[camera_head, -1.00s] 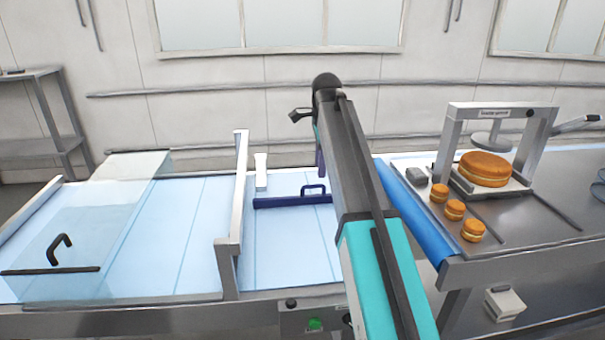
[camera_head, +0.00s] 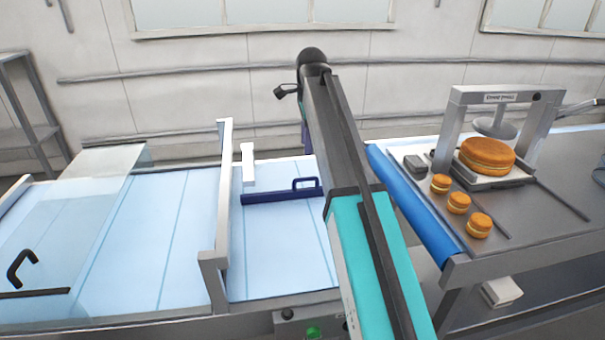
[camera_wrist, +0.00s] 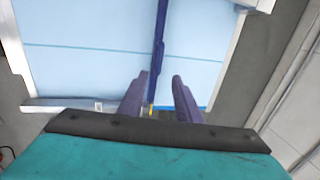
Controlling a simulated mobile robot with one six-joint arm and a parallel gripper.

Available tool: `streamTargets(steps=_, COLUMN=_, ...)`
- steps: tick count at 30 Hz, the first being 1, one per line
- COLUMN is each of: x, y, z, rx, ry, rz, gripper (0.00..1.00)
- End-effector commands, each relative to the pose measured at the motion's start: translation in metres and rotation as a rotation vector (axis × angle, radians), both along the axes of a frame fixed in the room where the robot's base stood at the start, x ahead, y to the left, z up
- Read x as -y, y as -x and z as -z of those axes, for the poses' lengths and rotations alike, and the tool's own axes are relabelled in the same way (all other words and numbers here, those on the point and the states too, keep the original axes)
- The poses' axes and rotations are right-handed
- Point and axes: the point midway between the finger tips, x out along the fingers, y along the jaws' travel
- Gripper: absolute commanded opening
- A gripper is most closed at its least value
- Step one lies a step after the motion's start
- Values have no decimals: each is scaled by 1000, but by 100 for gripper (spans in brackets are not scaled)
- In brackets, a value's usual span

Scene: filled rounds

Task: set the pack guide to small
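The pack guide looks to be the dark blue bar (camera_head: 270,197) with a loop handle, lying across the pale blue belt right of the metal arch. In the wrist view the blue bar (camera_wrist: 159,45) runs down the picture toward the gap between my fingers, nearer the left one. My gripper (camera_wrist: 160,98) is open, with two purple fingers apart and nothing held. I cannot tell how far it is above the bar. In the head view my arm hides most of the gripper and the bar's right end. No size marks are readable.
A white block (camera_head: 248,168) stands behind the bar. A metal arch (camera_head: 224,215) spans the belt, with a clear cover (camera_head: 75,215) to its left. At right, a press (camera_head: 498,95) holds a large filled round (camera_head: 487,156), with small rounds (camera_head: 459,202) beside it. A green button (camera_head: 313,332) sits below.

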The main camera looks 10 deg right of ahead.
Motion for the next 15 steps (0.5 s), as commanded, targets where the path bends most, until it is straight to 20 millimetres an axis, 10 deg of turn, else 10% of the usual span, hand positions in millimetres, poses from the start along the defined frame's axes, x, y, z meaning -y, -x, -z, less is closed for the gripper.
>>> streamTargets(steps=15, x=-2, y=-5, z=30, rx=-2, ry=0, rz=-2, gripper=31)
